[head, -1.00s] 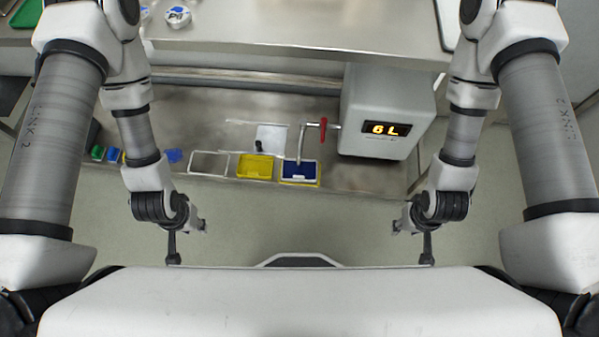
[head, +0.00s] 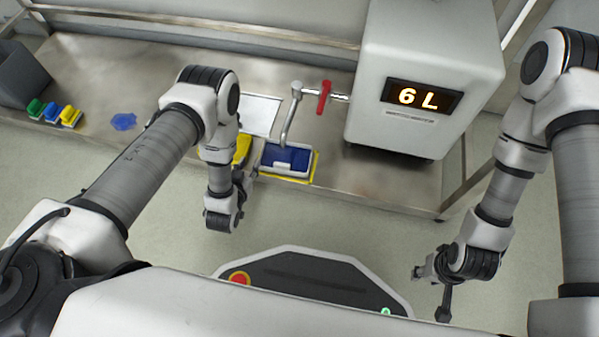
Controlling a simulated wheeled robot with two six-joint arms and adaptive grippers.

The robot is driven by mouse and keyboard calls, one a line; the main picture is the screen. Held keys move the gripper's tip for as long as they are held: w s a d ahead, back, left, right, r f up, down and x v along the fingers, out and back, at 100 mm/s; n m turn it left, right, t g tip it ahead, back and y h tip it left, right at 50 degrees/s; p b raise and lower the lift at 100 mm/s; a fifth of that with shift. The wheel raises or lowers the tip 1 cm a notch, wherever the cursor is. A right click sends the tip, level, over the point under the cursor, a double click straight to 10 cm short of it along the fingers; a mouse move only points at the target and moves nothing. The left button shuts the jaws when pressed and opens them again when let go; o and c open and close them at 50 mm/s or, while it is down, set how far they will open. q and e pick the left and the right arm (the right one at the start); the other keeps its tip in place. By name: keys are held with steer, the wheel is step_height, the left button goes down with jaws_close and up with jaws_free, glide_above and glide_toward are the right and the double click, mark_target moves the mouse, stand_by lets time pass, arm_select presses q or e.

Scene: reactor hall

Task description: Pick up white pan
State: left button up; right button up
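A small white-walled pan (head: 285,169) with a blue inside stands near the counter's front edge, below the tap, in the head view. A yellow border (head: 314,168) shows around its base. My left gripper (head: 223,217) hangs in front of the counter edge, left of the pan and apart from it. Its fingers are not clear enough to tell open from shut. My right gripper (head: 425,272) is low at the right, beyond the counter's front edge and far from the pan. Its fingers are too small to read.
A white machine (head: 430,70) reading "6 L" stands right of the tap (head: 292,110) and its red handle (head: 324,97). My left arm partly hides a yellow item (head: 242,150). A blue patch (head: 123,121), small coloured sponge-like items (head: 52,112) and a grey bin (head: 18,75) lie left.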

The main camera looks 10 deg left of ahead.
mark_target(261, 153)
arm_select(q)
steer(key=shift+t, duration=0.3)
steer(key=w+f+b, duration=0.1)
steer(key=w+b, duration=0.1)
steer(key=w+f+b, duration=0.2)
steer(key=w+d+f+b, duration=0.1)
steer(key=w+f+b, duration=0.1)
steer(key=shift+w+f, duration=0.15)
steer(key=shift+w, duration=0.55)
jaws_close()
arm_select(e)
step_height(261, 153, down, 7)
steer(key=w, duration=0.1)
steer(key=shift+d, duration=0.25)
